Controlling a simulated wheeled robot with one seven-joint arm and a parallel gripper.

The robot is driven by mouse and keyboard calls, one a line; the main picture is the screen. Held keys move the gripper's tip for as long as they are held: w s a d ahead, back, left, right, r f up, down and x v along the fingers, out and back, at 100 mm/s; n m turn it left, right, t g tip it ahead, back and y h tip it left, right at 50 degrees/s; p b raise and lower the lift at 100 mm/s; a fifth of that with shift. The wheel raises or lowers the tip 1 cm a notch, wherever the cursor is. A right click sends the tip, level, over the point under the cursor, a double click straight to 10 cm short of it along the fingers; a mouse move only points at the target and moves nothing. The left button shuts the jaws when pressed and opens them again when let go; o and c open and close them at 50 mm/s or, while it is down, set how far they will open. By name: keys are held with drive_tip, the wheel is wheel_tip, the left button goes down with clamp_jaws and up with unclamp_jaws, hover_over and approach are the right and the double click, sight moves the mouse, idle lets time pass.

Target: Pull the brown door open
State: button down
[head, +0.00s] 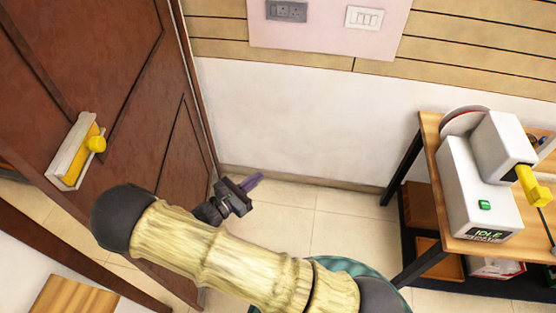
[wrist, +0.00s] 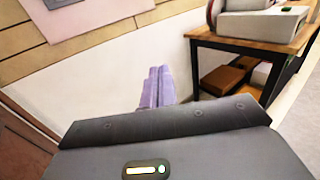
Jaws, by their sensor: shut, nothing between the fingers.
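The brown door (head: 95,60) fills the left of the head view, with recessed panels. My gripper (head: 254,181) has purple fingers and is shut and empty. It is right of the door, apart from the knob, and points toward the white wall. In the wrist view the purple fingers (wrist: 160,86) are together with nothing between them. A brown surface, probably part of the door, shows at the lower left there; the knob is not in that view.
A wooden table (head: 430,130) with dark legs stands at the right, bearing a white machine (head: 480,190) with a yellow part. A white wall (head: 290,120) with switch plates (head: 364,18) is ahead. Tiled floor (head: 340,230) between door and table looks clear.

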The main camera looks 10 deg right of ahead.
drive_tip(key=p+x, duration=0.4)
drive_tip(key=x, duration=0.9)
drive_tip(key=shift+w+d+p, duration=0.3)
drive_tip(key=shift+p, duration=0.05)
idle(0.9)
drive_tip(key=w+a+b, duration=0.1)
drive_tip(key=a+b, duration=0.3)
drive_tip(key=a, duration=1)
drive_tip(key=shift+w+b, duration=0.2)
drive_tip(key=shift+b, duration=0.2)
drive_tip(key=shift+d, duration=0.1)
